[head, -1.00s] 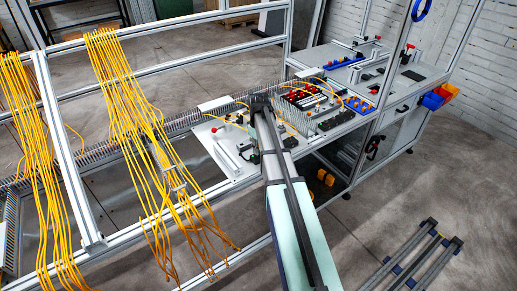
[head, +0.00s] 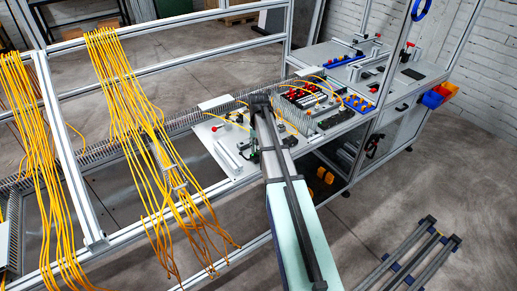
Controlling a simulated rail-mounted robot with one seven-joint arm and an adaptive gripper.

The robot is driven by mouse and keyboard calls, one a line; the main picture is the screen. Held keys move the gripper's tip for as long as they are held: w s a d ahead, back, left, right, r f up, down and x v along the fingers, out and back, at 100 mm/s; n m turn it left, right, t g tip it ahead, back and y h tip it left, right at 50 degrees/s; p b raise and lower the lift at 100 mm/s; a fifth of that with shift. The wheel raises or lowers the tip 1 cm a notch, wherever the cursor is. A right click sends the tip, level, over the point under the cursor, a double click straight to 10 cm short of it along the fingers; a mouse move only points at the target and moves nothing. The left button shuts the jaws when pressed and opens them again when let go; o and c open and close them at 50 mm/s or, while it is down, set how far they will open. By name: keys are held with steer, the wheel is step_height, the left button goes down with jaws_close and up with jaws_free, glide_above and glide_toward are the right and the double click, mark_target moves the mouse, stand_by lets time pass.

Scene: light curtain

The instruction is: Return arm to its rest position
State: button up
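My arm reaches in from the bottom of the head view, over the front of the workbench (head: 232,172). Its far end is at the bench's middle, near a small green part on the left. My gripper is not clearly seen; the arm's dark end hides it, so I cannot tell whether it holds anything.
Bundles of yellow cables (head: 125,110) hang on the frame at left. A fixture with red-topped parts (head: 303,95) stands just right of the arm's end. Rails (head: 425,250) lie at lower right on open floor.

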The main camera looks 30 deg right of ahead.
steer(key=shift+r, duration=0.1)
steer(key=shift+r+p, duration=2.05)
steer(key=shift+r, duration=1.45)
steer(key=shift+c, duration=0.2)
